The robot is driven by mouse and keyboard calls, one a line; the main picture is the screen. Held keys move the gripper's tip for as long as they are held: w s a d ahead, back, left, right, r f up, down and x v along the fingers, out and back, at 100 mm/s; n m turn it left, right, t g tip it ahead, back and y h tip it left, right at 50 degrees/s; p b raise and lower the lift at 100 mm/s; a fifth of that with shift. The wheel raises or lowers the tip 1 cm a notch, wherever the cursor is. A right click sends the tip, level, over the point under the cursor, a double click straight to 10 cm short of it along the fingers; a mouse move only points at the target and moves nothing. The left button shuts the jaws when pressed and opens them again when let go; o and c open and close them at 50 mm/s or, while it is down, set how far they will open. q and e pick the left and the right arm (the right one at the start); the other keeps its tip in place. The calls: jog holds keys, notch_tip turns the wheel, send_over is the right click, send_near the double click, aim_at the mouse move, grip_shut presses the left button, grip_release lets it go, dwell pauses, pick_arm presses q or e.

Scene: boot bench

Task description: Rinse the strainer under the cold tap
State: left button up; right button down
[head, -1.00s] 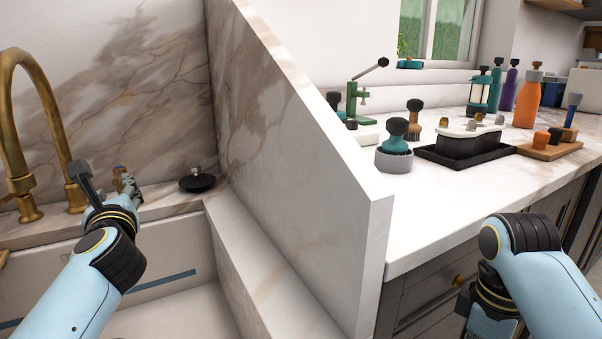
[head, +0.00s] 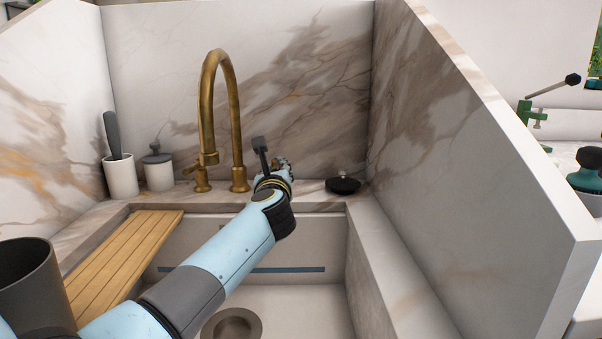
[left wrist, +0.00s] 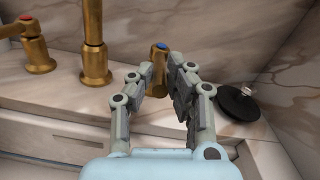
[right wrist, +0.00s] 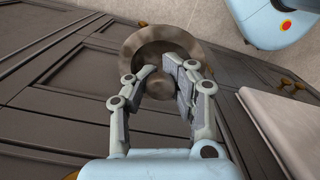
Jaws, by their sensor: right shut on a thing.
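The cold tap handle (left wrist: 158,62) is brass with a blue top. It shows between the fingertips of my left gripper (left wrist: 162,75) in the left wrist view. Those fingers are apart, and I cannot tell whether they touch the handle. In the head view my left gripper (head: 277,163) is right of the brass spout (head: 207,95). My right gripper (right wrist: 160,80) is shut on the strainer (right wrist: 135,42), a round brownish metal piece with a central knob. It hangs over the floor by dark cabinet fronts. The right gripper is outside the head view.
The sink basin (head: 300,300) lies below, with a drain (head: 232,325). A slatted wooden board (head: 120,255) spans its left side. A black disc with a knob (head: 342,185) sits on the back ledge. A tall marble partition (head: 470,150) stands right. A dark container (head: 35,290) is lower left.

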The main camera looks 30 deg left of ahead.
pick_arm(q)
grip_shut()
